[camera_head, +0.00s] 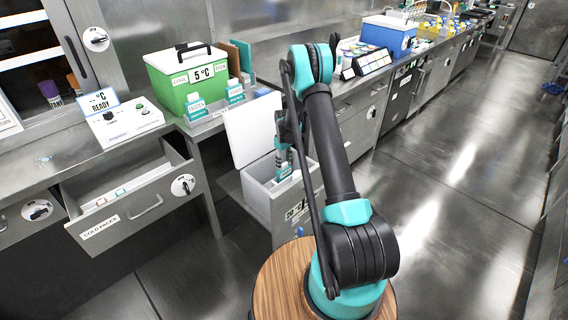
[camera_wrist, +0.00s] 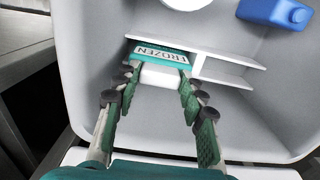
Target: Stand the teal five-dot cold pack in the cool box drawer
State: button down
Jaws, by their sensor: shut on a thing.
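A teal-and-white item labelled FROZEN (camera_wrist: 160,54) is between my gripper's fingertips (camera_wrist: 158,88) in the wrist view. My gripper is shut on it. It is inside an open pale grey box, at a slot between white dividers (camera_wrist: 228,62). In the head view, my gripper (camera_head: 284,160) reaches down into this box (camera_head: 258,197), and the arm hides part of it. No five-dot mark can be made out on the held item. An open drawer labelled COLD PACKS (camera_head: 100,228) is at the left, with small items lying inside.
Two teal FROZEN bottles (camera_head: 196,110) stand before a green 5 °C cool box (camera_head: 187,80). The grey box's raised lid (camera_head: 252,128) is at its back. The wrist view shows a blue bottle (camera_wrist: 275,12) in the box. Open floor lies at the right.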

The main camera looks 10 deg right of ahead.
jog(key=shift+f, duration=0.1)
jog(key=c, duration=0.9)
grip_release()
notch_tip(320, 180, up, 12)
jog(key=f, duration=0.1)
jog(key=s+d+r+m+t, duration=0.1)
jog(key=s+r+m, duration=0.1)
jog(key=s+r, duration=0.65)
jog(key=s+d+r+m+t, duration=0.1)
jog(key=s+d+r, duration=0.1)
jog(key=s+r, duration=0.65)
jog(key=s+d+f+m+t, duration=0.1)
jog(key=s+f+m+t, duration=0.1)
jog(key=s, duration=2.2)
jog(key=shift+s+f+m, duration=0.35)
jog(key=shift+f+m, duration=0.25)
jog(key=shift+m, duration=0.5)
